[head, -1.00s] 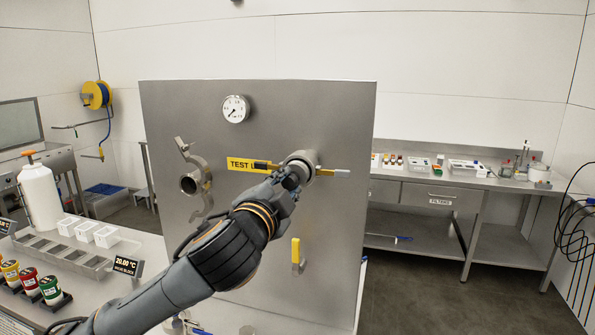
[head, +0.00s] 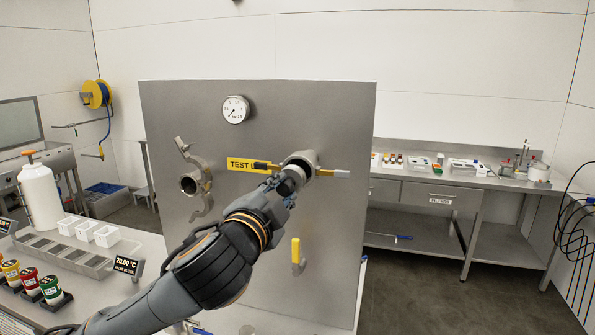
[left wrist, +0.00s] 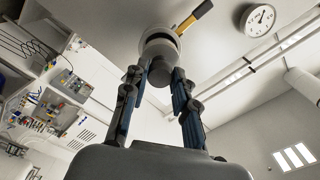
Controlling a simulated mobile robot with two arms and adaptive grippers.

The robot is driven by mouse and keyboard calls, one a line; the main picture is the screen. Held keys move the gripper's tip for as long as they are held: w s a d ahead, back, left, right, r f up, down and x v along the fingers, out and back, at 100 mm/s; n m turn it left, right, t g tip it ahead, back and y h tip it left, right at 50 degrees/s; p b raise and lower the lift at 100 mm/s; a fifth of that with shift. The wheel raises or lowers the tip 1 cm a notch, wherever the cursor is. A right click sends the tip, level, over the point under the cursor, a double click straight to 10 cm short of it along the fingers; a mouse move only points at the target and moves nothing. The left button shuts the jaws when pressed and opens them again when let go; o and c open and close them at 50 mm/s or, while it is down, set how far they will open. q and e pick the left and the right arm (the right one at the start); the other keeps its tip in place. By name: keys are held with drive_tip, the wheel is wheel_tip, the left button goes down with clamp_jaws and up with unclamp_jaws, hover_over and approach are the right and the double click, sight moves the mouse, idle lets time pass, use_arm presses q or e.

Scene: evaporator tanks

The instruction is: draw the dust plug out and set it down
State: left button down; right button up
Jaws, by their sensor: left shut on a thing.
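In the left wrist view the plug's dark round end (left wrist: 160,73) sits between my fingertips, in line with the port (left wrist: 159,43). My left gripper (head: 283,186) is shut on the plug, in front of the port. I cannot tell whether the plug's inner end is still inside the port. The fingers hide part of the plug in the head view. My right gripper is out of view.
An open clamped port (head: 191,184) is at left. A bench (head: 90,262) with white trays and jars stands front left.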

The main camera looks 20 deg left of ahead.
sight(283, 189)
use_arm(q)
drive_tip(key=shift+s+a+p, duration=0.1)
drive_tip(key=shift+s+p, duration=0.25)
drive_tip(key=shift+s, duration=1.85)
wheel_tip(283, 189, down, 14)
drive_tip(key=a+y+b, duration=0.1)
drive_tip(key=a+b, duration=0.1)
drive_tip(key=s+f+b, duration=0.1)
drive_tip(key=s+f, duration=0.3)
drive_tip(key=f, duration=0.4)
drive_tip(key=s+f+b, duration=0.2)
drive_tip(key=s+f, duration=0.1)
drive_tip(key=f, duration=0.4)
drive_tip(key=s+f, duration=0.4)
drive_tip(key=s, duration=0.5)
drive_tip(key=shift+d, duration=0.2)
drive_tip(key=shift+n, duration=0.3)
drive_tip(key=shift+s+r, duration=0.1)
drive_tip(key=shift+s, duration=0.05)
